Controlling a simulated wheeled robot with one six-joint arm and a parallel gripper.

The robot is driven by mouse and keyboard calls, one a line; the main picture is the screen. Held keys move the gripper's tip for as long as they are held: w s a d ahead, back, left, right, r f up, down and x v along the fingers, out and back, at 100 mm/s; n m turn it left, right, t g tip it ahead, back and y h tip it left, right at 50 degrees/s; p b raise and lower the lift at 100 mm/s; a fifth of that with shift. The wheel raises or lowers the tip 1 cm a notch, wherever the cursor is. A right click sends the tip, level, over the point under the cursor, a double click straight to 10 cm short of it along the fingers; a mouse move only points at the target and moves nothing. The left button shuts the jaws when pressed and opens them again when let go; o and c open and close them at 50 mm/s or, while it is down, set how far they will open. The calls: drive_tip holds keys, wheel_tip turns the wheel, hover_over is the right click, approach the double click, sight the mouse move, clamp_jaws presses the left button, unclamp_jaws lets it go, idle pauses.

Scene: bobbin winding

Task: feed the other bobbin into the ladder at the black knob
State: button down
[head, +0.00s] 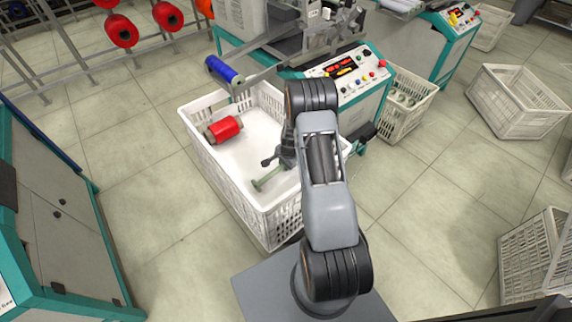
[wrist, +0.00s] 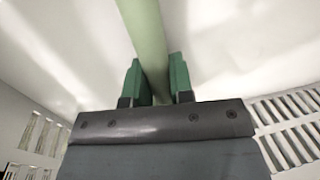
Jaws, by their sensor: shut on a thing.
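A pale green bare bobbin (head: 270,178) is in the white crate, with its shaft also filling the middle of the wrist view (wrist: 145,35). My gripper (wrist: 155,80) is shut on this shaft, a green pad on each side. In the head view my gripper (head: 275,160) is low inside the crate, partly hidden by my arm. A red wound bobbin (head: 223,129) lies at the crate's left end. A blue bobbin (head: 224,70) sits at the ladder rails (head: 262,75) of the near machine. Its panel (head: 345,75) has small knobs; which is the black knob is too small to tell surely.
The white crate (head: 222,185) has tall slatted walls around my gripper. The near winding machine (head: 370,105) stands behind it. Other crates (head: 516,100) stand right, a teal cabinet (head: 50,200) left, and a rack with red bobbins (head: 121,31) at the back left. Tiled floor is clear between.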

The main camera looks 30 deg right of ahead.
drive_tip(key=shift+f, duration=0.15)
drive_tip(key=c, duration=1.4)
unclamp_jaws()
drive_tip(key=shift+f, duration=0.1)
drive_tip(key=shift+c, duration=0.2)
drive_tip(key=o, duration=0.4)
drive_tip(key=shift+o, duration=0.2)
